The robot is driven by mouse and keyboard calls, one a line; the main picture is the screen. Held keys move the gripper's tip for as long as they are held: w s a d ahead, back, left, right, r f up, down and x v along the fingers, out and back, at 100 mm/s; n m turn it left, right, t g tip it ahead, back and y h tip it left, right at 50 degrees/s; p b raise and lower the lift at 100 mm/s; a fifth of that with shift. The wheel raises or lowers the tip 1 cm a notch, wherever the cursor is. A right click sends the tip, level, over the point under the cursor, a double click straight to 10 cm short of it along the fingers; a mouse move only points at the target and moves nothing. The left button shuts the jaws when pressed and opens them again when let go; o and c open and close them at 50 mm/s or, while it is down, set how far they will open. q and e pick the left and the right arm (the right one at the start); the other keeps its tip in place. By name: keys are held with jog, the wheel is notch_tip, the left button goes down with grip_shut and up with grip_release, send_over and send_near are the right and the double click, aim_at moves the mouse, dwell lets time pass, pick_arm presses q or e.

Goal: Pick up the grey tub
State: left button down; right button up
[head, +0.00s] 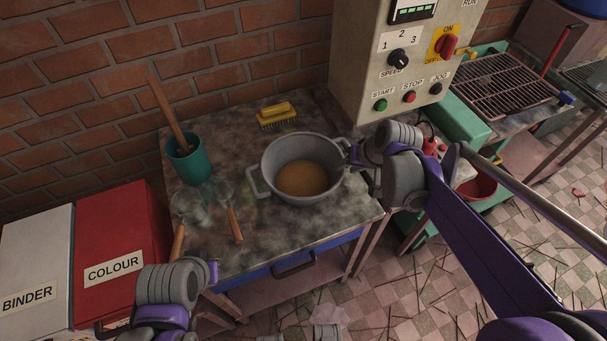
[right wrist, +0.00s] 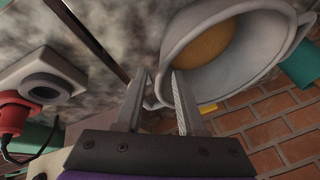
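The grey tub (head: 267,150) stands upright on the mottled worktop, with brown powder inside and a loop handle on each side. It also shows in the right wrist view (right wrist: 180,75), at the upper right. My right gripper (head: 354,153) is at the tub's right handle. In the right wrist view its two fingers (right wrist: 164,85) are apart, with part of the handle showing at the gap between them. I cannot tell whether they touch it. My left arm shows at the lower left of the head view, but its gripper fingers cannot be made out.
A green cup (head: 190,163) with a wooden-handled tool, a yellow brush (head: 276,115) and glass-like items with wooden handles share the worktop (head: 270,225). A control box (head: 390,75) stands behind at the right. Red (head: 120,240) and white (head: 35,265) bins stand left.

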aim_at(327, 176)
jog(key=x, duration=0.3)
jog(key=shift+a+f, duration=0.15)
jog(key=shift+a, duration=0.1)
jog(key=x, duration=0.4)
jog(key=shift+w+a+f, duration=0.15)
jog(key=shift+w+a, duration=0.1)
jog(key=shift+w, duration=0.25)
grip_shut()
dwell(0.7)
